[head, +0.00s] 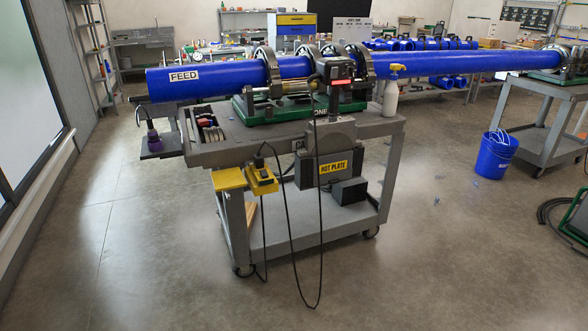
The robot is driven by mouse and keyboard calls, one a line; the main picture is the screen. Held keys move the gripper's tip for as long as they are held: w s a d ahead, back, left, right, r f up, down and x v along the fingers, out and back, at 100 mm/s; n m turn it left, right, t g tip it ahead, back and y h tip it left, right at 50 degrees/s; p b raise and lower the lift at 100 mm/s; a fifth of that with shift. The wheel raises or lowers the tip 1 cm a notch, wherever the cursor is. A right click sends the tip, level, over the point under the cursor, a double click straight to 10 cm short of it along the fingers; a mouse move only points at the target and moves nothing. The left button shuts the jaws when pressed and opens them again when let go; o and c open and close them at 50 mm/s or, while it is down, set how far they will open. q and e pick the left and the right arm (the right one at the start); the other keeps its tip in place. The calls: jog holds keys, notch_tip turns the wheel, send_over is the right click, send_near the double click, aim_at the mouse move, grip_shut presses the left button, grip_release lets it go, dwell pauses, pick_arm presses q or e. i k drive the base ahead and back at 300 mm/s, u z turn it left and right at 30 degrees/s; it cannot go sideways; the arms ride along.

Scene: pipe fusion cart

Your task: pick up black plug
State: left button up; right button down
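A small black piece that looks like the black plug (259,162) sits at the top of a yellow box (263,186) on the near side of the grey cart (240,153). It is too small to tell whether it is plugged in or only resting there. Black cable (290,234) hangs from the cart in a long loop that reaches down to about floor level. Neither of my grippers shows in the head view.
A long blue pipe (205,82) marked FEED runs through the clamp rings above the cart. A hot plate housing (333,167) hangs on the cart's near side. A blue bucket (495,155) stands at right. The floor in front is clear.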

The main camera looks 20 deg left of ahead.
aim_at(258, 159)
jog(key=z, duration=0.55)
jog(key=i, duration=2.4)
jog(key=u, duration=0.95)
